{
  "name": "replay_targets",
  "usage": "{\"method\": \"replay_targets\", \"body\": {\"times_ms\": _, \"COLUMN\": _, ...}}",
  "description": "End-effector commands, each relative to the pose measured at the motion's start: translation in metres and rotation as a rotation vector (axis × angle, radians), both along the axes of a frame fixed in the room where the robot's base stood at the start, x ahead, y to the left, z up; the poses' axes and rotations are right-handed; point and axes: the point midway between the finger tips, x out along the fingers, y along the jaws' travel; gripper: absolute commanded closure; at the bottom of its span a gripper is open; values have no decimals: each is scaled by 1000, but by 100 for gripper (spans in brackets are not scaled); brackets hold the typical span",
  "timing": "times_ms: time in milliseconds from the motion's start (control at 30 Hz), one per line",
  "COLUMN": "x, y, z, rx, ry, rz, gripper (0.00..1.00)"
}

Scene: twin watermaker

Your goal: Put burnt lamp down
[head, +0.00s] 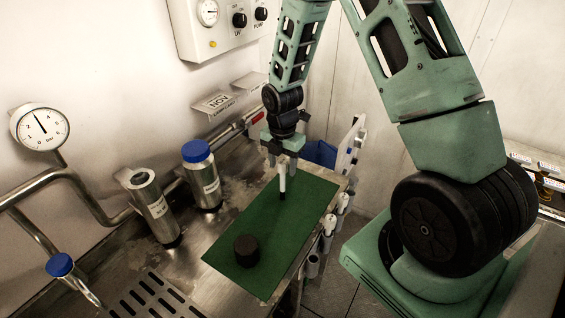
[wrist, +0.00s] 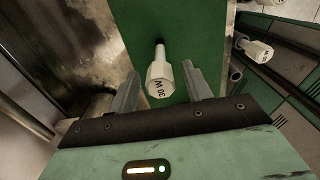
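The burnt lamp (head: 282,178) is a slim white piece with a dark lower end, upright over the far part of the green mat (head: 300,210). In the wrist view the lamp (wrist: 159,78) shows its white hexagonal head marked "30 W", between my fingers. My gripper (head: 281,160) points down above the mat; in the wrist view my gripper (wrist: 161,82) has its fingers apart, with a gap on both sides of the lamp. I cannot tell whether the lamp's lower end touches the mat.
A black round piece (head: 246,251) sits on the near part of the mat. A blue-capped bottle (head: 202,178) and an open steel cylinder (head: 154,207) stand left of it. More white-headed lamps (head: 328,226) line the bench's right edge. The mat's middle is clear.

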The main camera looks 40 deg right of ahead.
Motion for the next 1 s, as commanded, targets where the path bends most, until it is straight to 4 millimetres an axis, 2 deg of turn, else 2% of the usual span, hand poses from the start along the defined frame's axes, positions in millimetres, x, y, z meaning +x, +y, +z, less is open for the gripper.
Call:
{"method": "replay_targets", "body": {"times_ms": 367, "x": 1, "y": 0, "z": 8, "rx": 0, "ry": -2, "rz": 1, "gripper": 51}}
{"method": "replay_targets", "body": {"times_ms": 533, "x": 1, "y": -1, "z": 31, "rx": -1, "ry": -7, "rz": -1, "gripper": 51}}
{"method": "replay_targets", "body": {"times_ms": 833, "x": 2, "y": -1, "z": 92, "rx": -2, "ry": -7, "rz": -1, "gripper": 51}}
{"method": "replay_targets", "body": {"times_ms": 1000, "x": 1, "y": 0, "z": 114, "rx": -1, "ry": -3, "rz": -1, "gripper": 51}}
